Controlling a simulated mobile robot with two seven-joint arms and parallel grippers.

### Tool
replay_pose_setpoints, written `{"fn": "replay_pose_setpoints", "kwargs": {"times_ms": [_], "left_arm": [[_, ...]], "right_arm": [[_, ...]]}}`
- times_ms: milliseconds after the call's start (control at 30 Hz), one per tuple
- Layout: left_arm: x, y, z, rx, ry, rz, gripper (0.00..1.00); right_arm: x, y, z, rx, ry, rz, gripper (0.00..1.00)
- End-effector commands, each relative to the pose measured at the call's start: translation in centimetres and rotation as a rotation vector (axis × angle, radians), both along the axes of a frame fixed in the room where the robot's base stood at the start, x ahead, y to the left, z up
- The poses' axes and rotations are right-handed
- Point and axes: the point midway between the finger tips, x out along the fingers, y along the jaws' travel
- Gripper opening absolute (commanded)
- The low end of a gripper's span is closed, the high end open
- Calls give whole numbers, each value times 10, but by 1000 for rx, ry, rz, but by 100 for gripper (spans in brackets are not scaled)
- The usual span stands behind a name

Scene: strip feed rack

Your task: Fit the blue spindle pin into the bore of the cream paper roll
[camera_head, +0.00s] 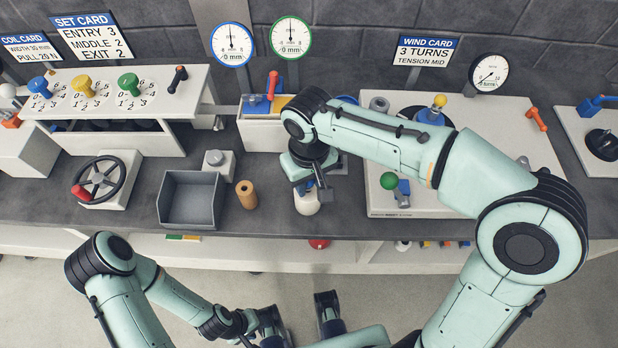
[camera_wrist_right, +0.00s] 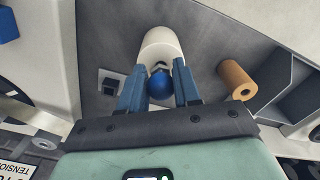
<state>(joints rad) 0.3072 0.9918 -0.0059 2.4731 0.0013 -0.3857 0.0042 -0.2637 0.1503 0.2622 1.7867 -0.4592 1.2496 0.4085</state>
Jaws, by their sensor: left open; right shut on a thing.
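The cream paper roll (camera_head: 307,204) stands on the bench near its front edge, below my right gripper. It also shows in the right wrist view (camera_wrist_right: 161,43). My right gripper (camera_wrist_right: 160,88) is shut on the blue spindle pin (camera_wrist_right: 160,84), whose round blue head shows between the fingers. The pin's head overlaps the near end of the roll in that view; its shaft and the bore are hidden, so I cannot tell how far the pin is in. My left gripper (camera_head: 299,322) is open and empty, low in front of the bench.
A brown roll (camera_head: 246,194) stands left of the cream roll, beside a grey open bin (camera_head: 190,199). A white machine base (camera_head: 456,203) with a green knob (camera_head: 389,181) is to the right. A handwheel (camera_head: 100,180) is at the left. Some bare bench lies around the cream roll.

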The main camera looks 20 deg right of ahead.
Motion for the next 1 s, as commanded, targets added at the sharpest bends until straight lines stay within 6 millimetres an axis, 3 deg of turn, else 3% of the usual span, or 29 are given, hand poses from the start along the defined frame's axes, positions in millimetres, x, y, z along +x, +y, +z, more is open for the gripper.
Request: {"fn": "replay_pose_setpoints", "kwargs": {"times_ms": [500, 533, 600, 1000], "left_arm": [[-2, 0, -9, 0, 3, 0, 49], [-2, 0, -9, 0, 3, 0, 49], [-2, 0, -8, 0, 2, 0, 49], [4, 0, -6, 2, -16, 3, 49]], "right_arm": [[0, 0, -14, 0, 1, 0, 0], [0, 0, -13, 0, 0, 0, 42], [0, 0, -13, 0, 0, 0, 62], [0, 0, -13, 0, 1, 0, 62]]}}
